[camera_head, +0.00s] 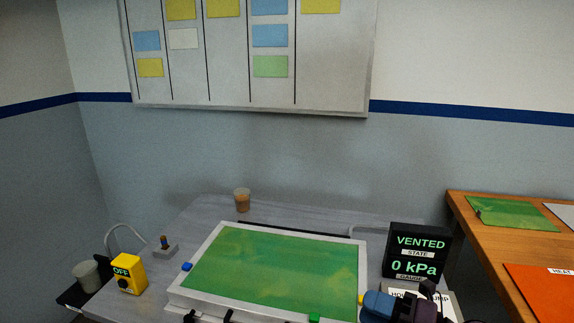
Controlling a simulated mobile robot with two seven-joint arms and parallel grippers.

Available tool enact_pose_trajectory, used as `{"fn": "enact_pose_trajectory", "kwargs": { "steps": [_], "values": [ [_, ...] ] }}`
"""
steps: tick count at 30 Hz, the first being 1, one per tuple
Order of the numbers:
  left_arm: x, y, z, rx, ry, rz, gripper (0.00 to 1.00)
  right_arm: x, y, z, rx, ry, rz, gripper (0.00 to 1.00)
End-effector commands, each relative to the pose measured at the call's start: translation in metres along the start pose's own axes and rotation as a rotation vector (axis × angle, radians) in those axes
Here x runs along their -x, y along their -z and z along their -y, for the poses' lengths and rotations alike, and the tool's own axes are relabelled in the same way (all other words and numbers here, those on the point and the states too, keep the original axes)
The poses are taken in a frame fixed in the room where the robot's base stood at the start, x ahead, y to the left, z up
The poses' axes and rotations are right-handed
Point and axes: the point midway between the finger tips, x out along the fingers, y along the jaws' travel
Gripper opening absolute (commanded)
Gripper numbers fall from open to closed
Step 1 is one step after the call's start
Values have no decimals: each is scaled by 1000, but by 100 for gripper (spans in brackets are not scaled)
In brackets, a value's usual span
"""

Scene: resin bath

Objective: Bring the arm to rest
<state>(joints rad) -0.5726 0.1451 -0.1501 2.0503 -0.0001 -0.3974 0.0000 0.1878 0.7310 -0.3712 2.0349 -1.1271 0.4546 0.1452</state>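My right gripper (428,302) shows as dark, purplish parts at the bottom right, in front of the pump box and below the gauge display. Its fingertips are not clear, so I cannot tell whether it is open or shut, or whether it touches anything. A blue rounded part (379,305) lies just left of it, by the near right corner of the white-framed tray (204,252) with the green surface. I do not make out my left gripper.
A black display (417,251) reads VENTED, 0 kPa. The grey table also bears a yellow OFF switch box (129,275), a cup (242,201) and a small stand (165,248). A wooden table (478,228) stands at the right. Small black parts line the tray's near edge.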

Motion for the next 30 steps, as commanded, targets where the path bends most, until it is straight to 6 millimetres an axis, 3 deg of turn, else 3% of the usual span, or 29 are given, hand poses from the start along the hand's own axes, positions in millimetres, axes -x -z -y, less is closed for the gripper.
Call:
{"fn": "enact_pose_trajectory", "kwargs": {
  "steps": [3, 8, 13, 17, 23, 30],
  "values": [
    [0, 0, 0, 0, 0, 0, 43, 10, -6, -8, -158, -111, 214, 38],
    [0, 0, 0, -1, 0, 0, 43, 37, -20, -4, -380, -205, 514, 38],
    [0, 0, 0, -2, 0, 0, 43, 78, -24, 18, -633, -239, 834, 38],
    [0, 0, 1, -2, 0, 1, 43, 114, -15, 45, -836, -219, 1073, 38],
    [0, -1, 1, -3, 0, 1, 43, 169, 26, 90, -1157, -113, 1411, 38],
    [0, -1, 1, -3, 0, 1, 43, 215, 102, 125, -1501, 98, 1707, 38]
  ]
}}
